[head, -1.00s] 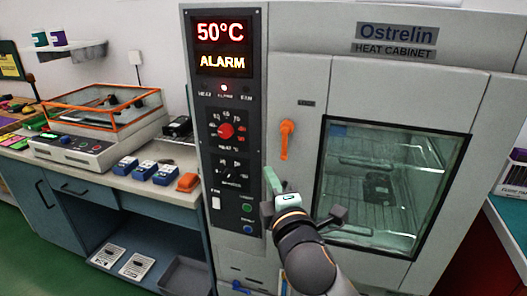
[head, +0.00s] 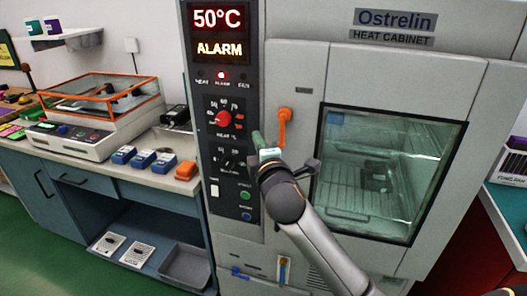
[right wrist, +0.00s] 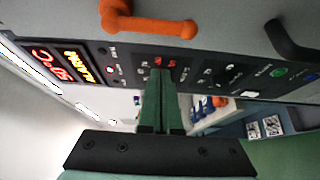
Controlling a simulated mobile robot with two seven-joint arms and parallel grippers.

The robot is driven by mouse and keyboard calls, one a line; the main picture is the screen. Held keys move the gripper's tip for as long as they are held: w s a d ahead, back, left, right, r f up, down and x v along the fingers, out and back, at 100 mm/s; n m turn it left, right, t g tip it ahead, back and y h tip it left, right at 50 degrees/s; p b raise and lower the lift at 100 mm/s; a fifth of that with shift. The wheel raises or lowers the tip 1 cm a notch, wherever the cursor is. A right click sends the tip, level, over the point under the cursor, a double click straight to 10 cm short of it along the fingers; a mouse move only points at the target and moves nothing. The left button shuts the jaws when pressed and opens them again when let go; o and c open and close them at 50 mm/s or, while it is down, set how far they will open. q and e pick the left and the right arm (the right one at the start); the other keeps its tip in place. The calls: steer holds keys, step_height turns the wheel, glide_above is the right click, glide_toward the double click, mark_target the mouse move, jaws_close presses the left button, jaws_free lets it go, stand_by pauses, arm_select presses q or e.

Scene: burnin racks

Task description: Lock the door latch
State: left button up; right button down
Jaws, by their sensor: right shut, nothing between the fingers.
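The orange door latch (head: 284,127) is on the heat cabinet (head: 300,75), left of the door window. Its arm hangs straight down from the rounded upper end. My right gripper (head: 257,139) is just left of the latch's lower end, in front of the control panel. Its green fingers are shut and empty. In the right wrist view, the fingers (right wrist: 160,78) point at the panel and the latch (right wrist: 150,22) lies above them, apart from them. In the head view I cannot tell whether they touch. My left gripper is not in view.
The control panel (head: 222,90) shows 50°C and ALARM and carries a red knob (head: 223,118). The glass door window (head: 385,170) is right of the latch. A dark bar (right wrist: 290,40) stands out from the door in the wrist view. A side bench (head: 110,175) is at left.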

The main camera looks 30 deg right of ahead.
mark_target(287, 115)
steer(key=shift+s+d, duration=1.35)
steer(key=shift+d, duration=0.2)
